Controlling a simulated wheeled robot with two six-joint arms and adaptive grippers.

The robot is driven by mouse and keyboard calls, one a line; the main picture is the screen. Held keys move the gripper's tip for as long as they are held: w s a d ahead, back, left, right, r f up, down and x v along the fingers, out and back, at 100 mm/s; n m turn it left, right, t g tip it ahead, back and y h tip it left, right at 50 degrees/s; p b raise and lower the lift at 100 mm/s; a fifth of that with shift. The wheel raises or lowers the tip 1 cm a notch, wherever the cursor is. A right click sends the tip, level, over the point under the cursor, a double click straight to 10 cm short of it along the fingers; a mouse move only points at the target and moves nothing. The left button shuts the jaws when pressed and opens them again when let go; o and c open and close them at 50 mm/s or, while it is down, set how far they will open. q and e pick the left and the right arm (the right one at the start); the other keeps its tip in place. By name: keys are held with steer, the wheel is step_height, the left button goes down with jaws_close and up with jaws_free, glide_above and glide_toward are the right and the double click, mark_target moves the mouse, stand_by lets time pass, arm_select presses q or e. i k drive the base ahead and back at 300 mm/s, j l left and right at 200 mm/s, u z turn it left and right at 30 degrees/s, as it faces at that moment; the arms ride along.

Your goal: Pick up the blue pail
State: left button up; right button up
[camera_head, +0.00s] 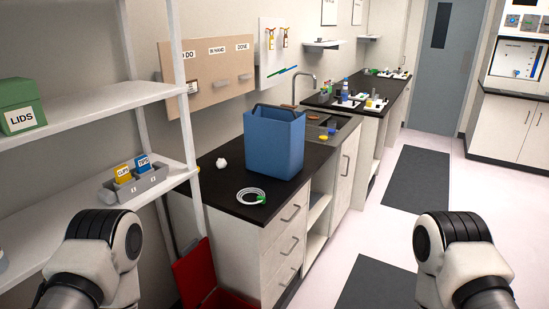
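The blue pail (273,146) stands upright on the black counter, in front of the sink. Its dark handle (277,111) lies along the top rim at the back. My left and right arms show only as white and black links at the lower left and lower right. Neither gripper's fingers are in the picture. Nothing of mine touches the pail.
On the black counter (225,205), a coiled white tube (242,194) and a crumpled white piece (221,163) lie beside the pail. A white shelf (95,101) with a green box (17,105) stands at left. A red bin (196,272) is below.

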mark_target(273, 135)
steer(key=i+l+u, duration=0.15)
steer(key=i+l, duration=0.2)
steer(key=i+l+u, duration=0.1)
steer(key=i+l, duration=0.2)
steer(key=i+l+u, duration=0.15)
steer(key=i+l, duration=0.15)
steer(key=l, duration=0.2)
steer(key=i+l+u, duration=0.15)
steer(key=l, duration=0.3)
steer(key=i+l+u, duration=0.1)
steer(key=i+l, duration=0.3)
steer(key=l, duration=0.1)
